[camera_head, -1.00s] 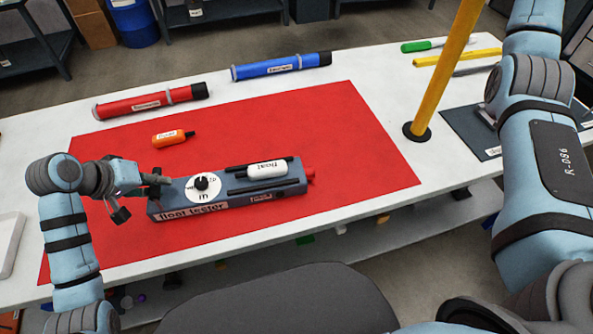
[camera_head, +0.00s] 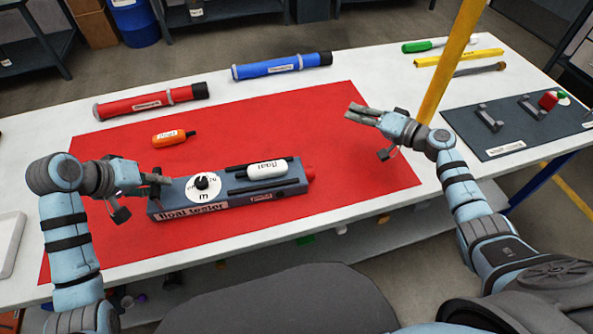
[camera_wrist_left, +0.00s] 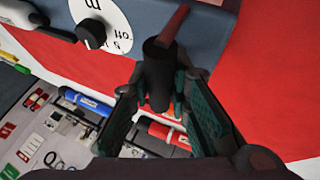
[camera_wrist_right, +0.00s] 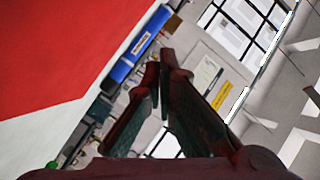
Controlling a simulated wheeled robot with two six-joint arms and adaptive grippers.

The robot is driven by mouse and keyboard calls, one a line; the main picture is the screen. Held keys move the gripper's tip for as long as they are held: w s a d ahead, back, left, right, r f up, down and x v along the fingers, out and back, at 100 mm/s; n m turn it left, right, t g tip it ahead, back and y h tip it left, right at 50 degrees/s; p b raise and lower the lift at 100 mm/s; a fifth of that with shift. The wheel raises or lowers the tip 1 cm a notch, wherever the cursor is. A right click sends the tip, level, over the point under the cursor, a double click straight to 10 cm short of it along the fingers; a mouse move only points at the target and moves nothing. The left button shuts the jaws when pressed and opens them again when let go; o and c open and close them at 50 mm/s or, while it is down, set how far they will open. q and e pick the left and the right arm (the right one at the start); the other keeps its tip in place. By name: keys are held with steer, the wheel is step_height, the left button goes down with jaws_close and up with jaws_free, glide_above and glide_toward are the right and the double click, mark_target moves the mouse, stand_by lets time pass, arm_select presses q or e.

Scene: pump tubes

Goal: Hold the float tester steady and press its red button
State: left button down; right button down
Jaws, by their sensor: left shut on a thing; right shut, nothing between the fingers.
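The float tester (camera_head: 230,203) is a long grey-blue box lying on the red mat, with a dial (camera_head: 201,186) and a white float (camera_head: 267,170) on top. Its red button (camera_head: 309,175) sticks out of the right end. My left gripper (camera_head: 161,181) is at the tester's left end. In the left wrist view it is shut on a dark cylindrical handle (camera_wrist_left: 157,78) at that end. My right gripper (camera_head: 352,112) is shut and empty, above the mat's right part, beyond and to the right of the button, apart from the tester.
A red tube (camera_head: 145,102) and a blue tube (camera_head: 275,67) lie along the back. A yellow post (camera_head: 440,75) stands behind my right gripper. The mat right of the button is clear.

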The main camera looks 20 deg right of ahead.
mark_target(327, 174)
steer(key=s+f, duration=0.2)
steer(key=s, duration=0.1)
steer(key=s+a+f+n+g+y, duration=0.1)
steer(key=s+f, duration=0.1)
steer(key=s, duration=0.1)
steer(key=s+a+f+g+y, duration=0.1)
steer(key=s+f, duration=0.2)
steer(key=shift+s+a+f+n, duration=0.1)
steer(key=shift+s+a+n, duration=0.1)
steer(key=shift+n, duration=0.1)
steer(key=a, duration=0.8)
steer(key=shift+w+a, duration=0.3)
steer(key=shift+a, duration=0.6)
steer(key=shift+d, duration=0.75)
